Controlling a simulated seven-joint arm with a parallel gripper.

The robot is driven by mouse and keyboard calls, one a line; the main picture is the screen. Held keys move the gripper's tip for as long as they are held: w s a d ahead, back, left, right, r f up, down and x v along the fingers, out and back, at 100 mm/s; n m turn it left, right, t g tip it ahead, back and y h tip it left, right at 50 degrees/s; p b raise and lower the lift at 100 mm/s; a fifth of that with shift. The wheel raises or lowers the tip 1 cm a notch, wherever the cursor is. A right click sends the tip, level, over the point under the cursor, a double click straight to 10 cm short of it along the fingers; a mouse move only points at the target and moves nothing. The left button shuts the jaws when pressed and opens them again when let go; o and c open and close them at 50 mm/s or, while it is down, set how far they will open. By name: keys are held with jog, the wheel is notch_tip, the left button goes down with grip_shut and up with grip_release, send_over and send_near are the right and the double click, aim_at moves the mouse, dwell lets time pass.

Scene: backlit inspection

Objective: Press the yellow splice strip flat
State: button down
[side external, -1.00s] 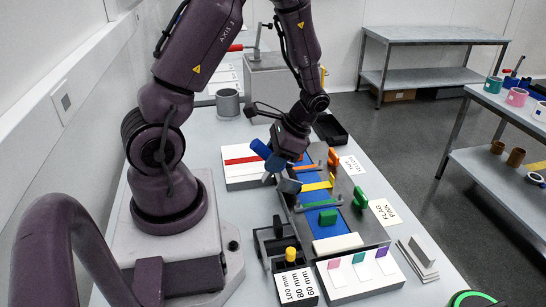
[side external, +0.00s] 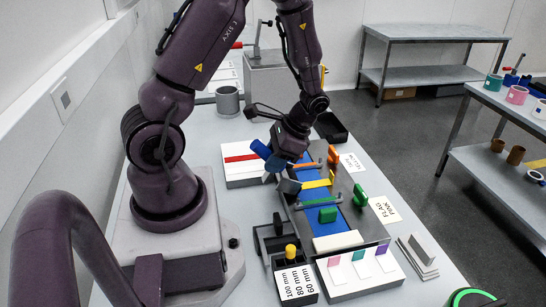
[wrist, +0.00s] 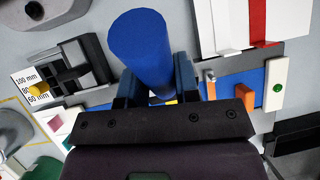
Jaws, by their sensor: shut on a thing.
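The yellow splice strip (side external: 317,184) lies across the blue band (side external: 322,214) on the dark splicing plate in the side view. In the wrist view only a sliver of yellow (wrist: 171,101) shows between my fingers. My gripper (wrist: 158,88) is shut on a blue cylinder (wrist: 142,45), which tilts up and out from between the fingers. In the side view the cylinder (side external: 261,149) stands out to the left of my gripper (side external: 281,175), beside the strip. A dark block at the cylinder's lower end hides part of the plate. I cannot tell whether it touches the strip.
Green (side external: 328,215) and orange (side external: 333,155) upright tabs stand on the plate. A black holder with a yellow knob (side external: 290,251) and a white block with pink, green and purple flags (side external: 360,272) stand in front. A white board with a red stripe (side external: 243,160) lies behind.

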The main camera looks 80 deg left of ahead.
jog(key=shift+w, duration=0.35)
jog(key=shift+w, duration=0.25)
jog(key=shift+w, duration=0.2)
dwell(0.4)
jog(key=shift+w, duration=0.35)
jog(key=shift+w, duration=0.15)
jog(key=shift+w, duration=0.35)
jog(key=shift+w, duration=0.15)
jog(key=shift+w, duration=0.25)
dwell(0.4)
